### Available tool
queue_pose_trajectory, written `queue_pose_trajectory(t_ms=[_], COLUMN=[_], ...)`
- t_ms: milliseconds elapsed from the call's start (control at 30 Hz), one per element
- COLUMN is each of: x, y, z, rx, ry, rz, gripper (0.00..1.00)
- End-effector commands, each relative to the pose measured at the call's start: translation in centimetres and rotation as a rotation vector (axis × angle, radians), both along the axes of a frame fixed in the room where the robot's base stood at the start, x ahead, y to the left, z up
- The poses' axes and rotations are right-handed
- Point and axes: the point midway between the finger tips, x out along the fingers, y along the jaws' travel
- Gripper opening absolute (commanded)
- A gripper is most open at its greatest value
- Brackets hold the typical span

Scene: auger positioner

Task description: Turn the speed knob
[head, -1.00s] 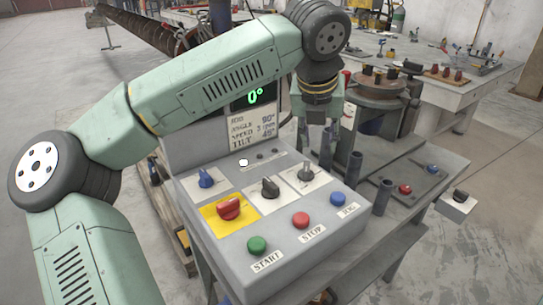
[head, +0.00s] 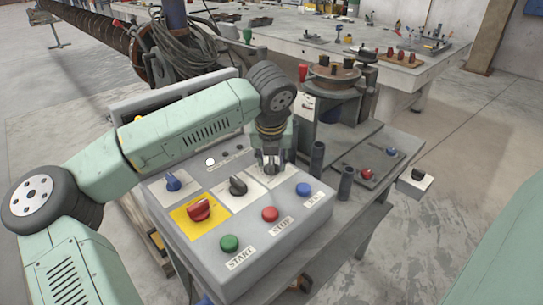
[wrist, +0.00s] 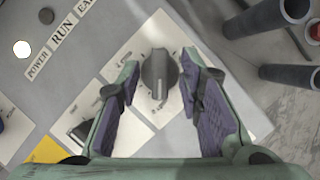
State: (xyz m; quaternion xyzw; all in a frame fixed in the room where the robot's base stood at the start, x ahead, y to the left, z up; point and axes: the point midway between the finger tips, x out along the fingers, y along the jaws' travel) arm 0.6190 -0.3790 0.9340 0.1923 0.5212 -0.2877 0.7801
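A grey control box (head: 283,238) carries several knobs and buttons. A dark knob (wrist: 158,75) on a white plate at the box's right rear lies between the fingers of my gripper (wrist: 162,82) in the wrist view. The fingers are open, with a gap on each side of the knob. In the head view my gripper (head: 271,165) points down at that plate and hides most of the knob. Another dark knob (head: 238,186) sits to its left and also shows in the wrist view (wrist: 82,133). I cannot read which plate is the speed one.
A red knob (head: 199,208) on yellow and a blue knob (head: 173,183) are further left. Green (head: 229,243), red (head: 270,214) and blue (head: 303,189) buttons line the front. Dark upright tubes (head: 346,183) stand right of the box.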

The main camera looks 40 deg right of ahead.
Motion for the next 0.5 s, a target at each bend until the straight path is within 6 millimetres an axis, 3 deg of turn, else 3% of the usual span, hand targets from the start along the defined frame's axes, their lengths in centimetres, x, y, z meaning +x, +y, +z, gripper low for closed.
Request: queue_pose_trajectory(t_ms=[167, 500], x=[-0.01, -0.01], y=[-0.01, 0.01], z=[-0.02, 0.00], rx=[0.000, 0.000], ry=[0.000, 0.000], rz=[0.000, 0.000], gripper=[0.33, 0.11])
